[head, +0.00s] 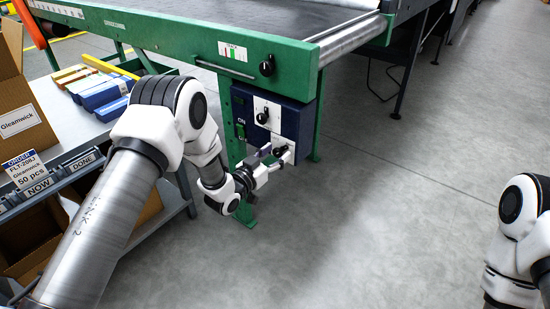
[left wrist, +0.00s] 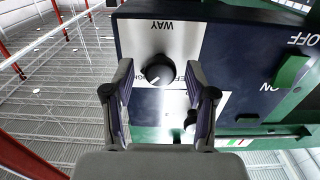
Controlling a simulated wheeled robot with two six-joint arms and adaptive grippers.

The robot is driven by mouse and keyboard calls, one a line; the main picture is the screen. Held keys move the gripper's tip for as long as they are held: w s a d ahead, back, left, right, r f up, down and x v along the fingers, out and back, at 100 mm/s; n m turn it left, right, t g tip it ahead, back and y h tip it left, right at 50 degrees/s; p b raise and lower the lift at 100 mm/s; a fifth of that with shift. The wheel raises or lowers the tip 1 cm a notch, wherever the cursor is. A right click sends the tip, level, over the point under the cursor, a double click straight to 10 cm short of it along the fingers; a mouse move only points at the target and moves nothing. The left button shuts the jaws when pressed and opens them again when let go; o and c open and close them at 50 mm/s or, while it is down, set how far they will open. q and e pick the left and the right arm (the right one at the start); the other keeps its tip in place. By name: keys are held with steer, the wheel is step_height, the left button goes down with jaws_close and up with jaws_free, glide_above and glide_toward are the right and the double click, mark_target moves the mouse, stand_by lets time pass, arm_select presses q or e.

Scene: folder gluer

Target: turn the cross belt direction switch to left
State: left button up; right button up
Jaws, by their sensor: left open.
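A dark blue control box (head: 292,122) hangs under the green machine frame. It carries two white plates, each with a black knob. The lower knob (head: 281,151) is at my left gripper (head: 272,160), which is open. In the left wrist view, upside down, this knob (left wrist: 157,70) shows between the open fingers (left wrist: 159,78), on a plate (left wrist: 148,38) lettered "WAY". The fingers do not visibly grip it. The upper knob (head: 262,117) is clear of the gripper; it also shows in the left wrist view (left wrist: 190,121). Most plate lettering is hidden by the fingers or too small.
A green ON/OFF switch (head: 240,130) sits left of the plates. Another black knob (head: 267,66) is on the green frame above. A grey bench (head: 168,165) with boxes stands left. The floor (head: 390,200) right of the box is clear. My right arm shows at the right edge.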

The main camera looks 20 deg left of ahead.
arm_select(q)
jaws_close()
steer(key=shift+n, duration=0.3)
steer(key=n+p, duration=0.2)
steer(key=n, duration=0.1)
steer(key=shift+r, duration=0.1)
steer(key=n+p, duration=0.1)
steer(key=n, duration=0.4)
steer(key=shift+a+p, duration=0.1)
steer(key=shift+p, duration=0.3)
steer(key=n+p, duration=0.1)
steer(key=n, duration=0.3)
steer(key=shift+n, duration=0.3)
steer(key=n, duration=0.3)
steer(key=n+p, duration=0.1)
steer(key=shift+f+n, duration=0.25)
steer(key=shift+n, duration=0.15)
